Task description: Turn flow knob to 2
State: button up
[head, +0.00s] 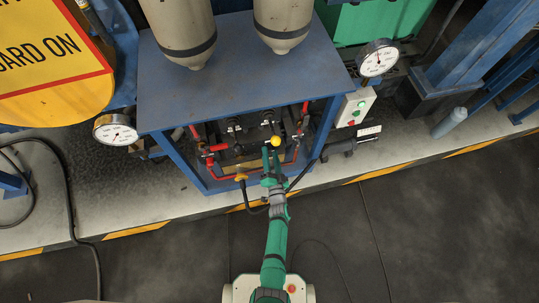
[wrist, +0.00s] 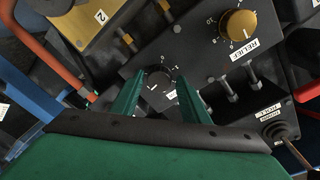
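In the wrist view a dark round knob (wrist: 160,77) with white marks around it sits on a dark panel (wrist: 198,62). A white label below it is partly hidden, so I cannot read whether it says flow. The knob's setting is unclear. My gripper (wrist: 158,82) has its two green fingers apart, one on each side of the knob in the picture. I cannot tell whether they touch it. In the head view my gripper (head: 269,150) reaches into the blue frame's front, and the dark knob cannot be made out there.
A yellow knob (wrist: 239,24) labelled RELIEF sits to the right, with bolts below it. A red pipe (wrist: 52,55) runs at the left. A black lever boot (wrist: 279,131) is at lower right. The blue table (head: 240,85) overhangs the panel. Open floor lies in front.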

jog(key=c, duration=0.7)
jog(key=shift+n, duration=0.3)
